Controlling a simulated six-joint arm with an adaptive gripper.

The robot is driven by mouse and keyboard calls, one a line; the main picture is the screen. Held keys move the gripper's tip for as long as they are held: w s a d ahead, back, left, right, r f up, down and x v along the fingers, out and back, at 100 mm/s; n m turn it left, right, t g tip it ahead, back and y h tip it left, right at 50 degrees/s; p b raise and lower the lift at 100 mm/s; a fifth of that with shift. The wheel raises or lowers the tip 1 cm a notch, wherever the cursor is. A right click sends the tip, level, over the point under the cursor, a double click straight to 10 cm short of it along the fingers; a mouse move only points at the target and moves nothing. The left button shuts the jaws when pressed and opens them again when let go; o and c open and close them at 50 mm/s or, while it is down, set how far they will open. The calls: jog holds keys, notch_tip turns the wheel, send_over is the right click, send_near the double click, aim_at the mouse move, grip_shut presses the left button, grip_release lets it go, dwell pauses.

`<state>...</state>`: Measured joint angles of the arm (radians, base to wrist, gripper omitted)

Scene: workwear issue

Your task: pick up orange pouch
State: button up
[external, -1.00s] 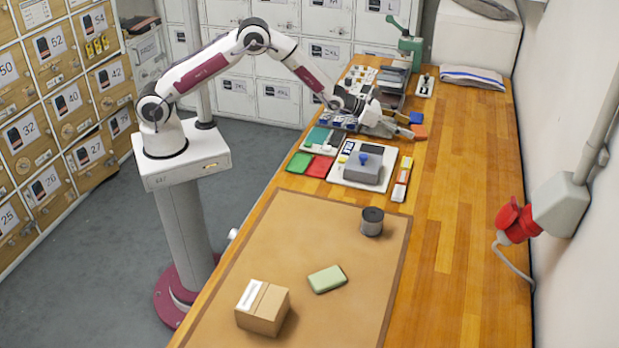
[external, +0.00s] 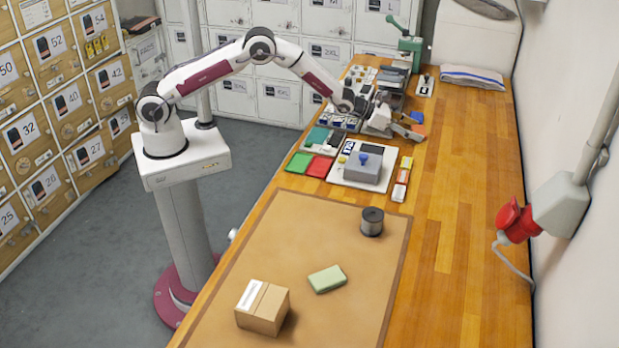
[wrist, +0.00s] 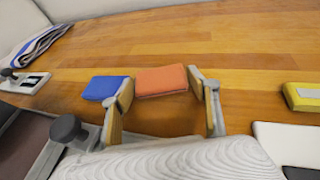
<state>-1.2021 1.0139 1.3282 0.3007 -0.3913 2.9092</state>
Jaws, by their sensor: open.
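The orange pouch (wrist: 161,80) lies flat on the wooden bench. In the wrist view it sits between the tips of my open gripper (wrist: 162,105), toward their far end. In the external view my gripper (external: 408,128) is low over the bench and hides most of the orange pouch; a little orange (external: 418,128) shows by the fingers. A blue pouch (wrist: 105,88) lies just left of the orange one, close to the left finger. It also shows in the external view (external: 417,117).
A grey stamp-like block with a blue knob (external: 363,167) stands on a white board nearer the camera. A dark knob (wrist: 67,128) rises left of my gripper. A yellow item (wrist: 303,97) lies to the right. The bench beyond the pouches is clear, apart from a folded cloth (external: 472,77).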

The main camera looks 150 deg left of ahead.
aim_at(413, 130)
jog(key=c, duration=0.7)
jog(key=shift+c, duration=0.2)
notch_tip(413, 130, up, 10)
dwell(0.3)
dwell(0.5)
